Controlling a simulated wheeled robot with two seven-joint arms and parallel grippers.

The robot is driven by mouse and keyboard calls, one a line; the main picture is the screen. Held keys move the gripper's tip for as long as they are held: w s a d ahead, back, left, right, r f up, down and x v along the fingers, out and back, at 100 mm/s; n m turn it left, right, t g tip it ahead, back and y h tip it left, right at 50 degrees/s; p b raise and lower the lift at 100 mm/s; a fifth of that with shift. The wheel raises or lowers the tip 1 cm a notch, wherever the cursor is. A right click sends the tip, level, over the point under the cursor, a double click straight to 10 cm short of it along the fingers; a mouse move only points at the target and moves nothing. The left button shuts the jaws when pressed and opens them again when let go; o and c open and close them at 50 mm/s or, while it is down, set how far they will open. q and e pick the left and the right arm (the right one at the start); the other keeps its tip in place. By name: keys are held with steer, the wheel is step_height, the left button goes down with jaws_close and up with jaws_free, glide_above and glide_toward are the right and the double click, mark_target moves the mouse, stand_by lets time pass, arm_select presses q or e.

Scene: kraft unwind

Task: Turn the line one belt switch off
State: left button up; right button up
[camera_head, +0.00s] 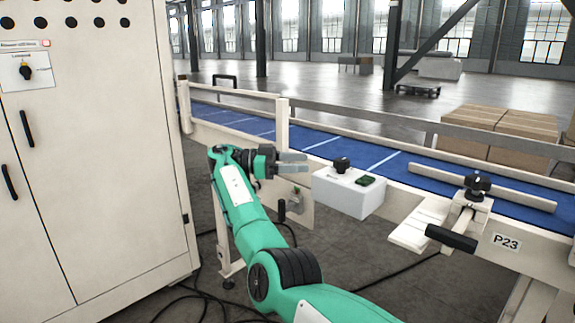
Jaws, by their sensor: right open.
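A white control box (348,194) is mounted at the near side of the blue conveyor belt (340,146). A black rotary knob (341,164) and a dark green part (366,181) sit on its top. Another black rotary switch (26,72) is on a white plate high on the cabinet door at left. The lettering is too small to tell which is the line one switch. My right gripper (303,162) is open and empty, left of the box knob and apart from it, its fingers pointing right. My left gripper is not in view.
A tall beige cabinet (95,130) with black handles fills the left. Cardboard boxes (495,135) stand behind the belt. Cables (200,295) lie on the floor.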

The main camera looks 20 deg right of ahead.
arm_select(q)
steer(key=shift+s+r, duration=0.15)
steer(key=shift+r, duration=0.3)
arm_select(e)
steer(key=shift+v, duration=1.15)
